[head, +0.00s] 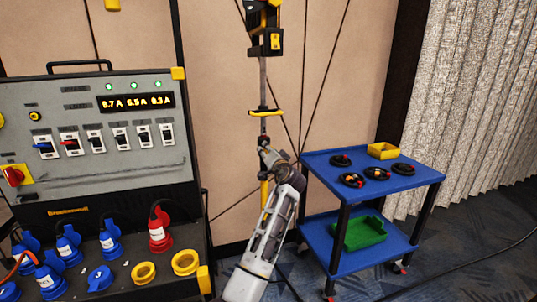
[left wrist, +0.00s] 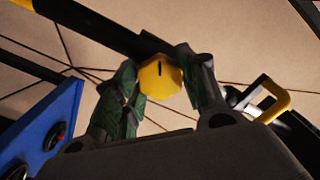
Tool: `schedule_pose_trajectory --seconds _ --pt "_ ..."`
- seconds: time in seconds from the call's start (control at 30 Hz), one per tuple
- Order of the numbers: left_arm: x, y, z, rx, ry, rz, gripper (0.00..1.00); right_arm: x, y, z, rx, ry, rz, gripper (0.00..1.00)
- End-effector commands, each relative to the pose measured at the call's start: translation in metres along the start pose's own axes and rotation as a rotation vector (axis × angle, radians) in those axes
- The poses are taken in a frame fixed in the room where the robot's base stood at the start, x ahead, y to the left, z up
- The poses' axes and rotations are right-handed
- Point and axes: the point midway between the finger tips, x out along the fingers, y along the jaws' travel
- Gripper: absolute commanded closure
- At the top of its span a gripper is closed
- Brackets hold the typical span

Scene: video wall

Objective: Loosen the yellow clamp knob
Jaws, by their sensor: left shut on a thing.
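The yellow clamp knob (left wrist: 160,77) is a rounded, faceted knob with a dark slot mark, on a dark post in the left wrist view. My left gripper (left wrist: 158,82) has one dark green finger on each side of it and is shut on it. In the head view my left gripper (head: 265,149) reaches up to the vertical stand (head: 263,82), below a yellow handle (head: 268,113). The knob cannot be made out there, behind the gripper. My right gripper is not in view.
A power panel (head: 90,190) with switches, lit displays and several blue, red and yellow sockets stands at the left. A blue two-shelf cart (head: 412,182) with coiled cables, a yellow bin (head: 383,151) and a green bin (head: 360,233) stands close at the right. A cable crosses the floor.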

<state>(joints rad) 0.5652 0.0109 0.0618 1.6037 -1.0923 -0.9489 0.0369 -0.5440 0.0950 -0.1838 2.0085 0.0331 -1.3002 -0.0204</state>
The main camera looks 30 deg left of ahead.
Motion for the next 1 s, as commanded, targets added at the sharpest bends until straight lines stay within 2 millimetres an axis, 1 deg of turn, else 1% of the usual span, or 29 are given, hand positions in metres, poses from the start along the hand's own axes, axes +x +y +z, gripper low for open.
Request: schedule_pose_trajectory --seconds 0.03,0.27,0.3,0.47,0.83,1.0 --pt "-0.0003 0.0033 0.0029 -0.001 -0.006 0.005 0.83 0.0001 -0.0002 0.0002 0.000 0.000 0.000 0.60" --pt "-0.0004 0.0034 0.0029 -0.001 -0.006 0.006 0.83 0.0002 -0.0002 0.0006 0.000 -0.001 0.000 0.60" --pt "-0.0004 0.0034 0.0029 -0.001 -0.007 0.006 0.57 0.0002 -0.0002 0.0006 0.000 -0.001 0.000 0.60" --pt "-0.0003 0.0026 0.0021 0.000 -0.005 0.004 0.37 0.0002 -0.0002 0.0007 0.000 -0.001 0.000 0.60" --pt "-0.0008 0.0009 0.0006 0.000 -0.002 0.002 0.37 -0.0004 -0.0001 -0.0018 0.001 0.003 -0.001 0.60" --pt "-0.0069 0.0012 0.0005 0.000 -0.001 0.002 0.37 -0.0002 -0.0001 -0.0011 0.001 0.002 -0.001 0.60"
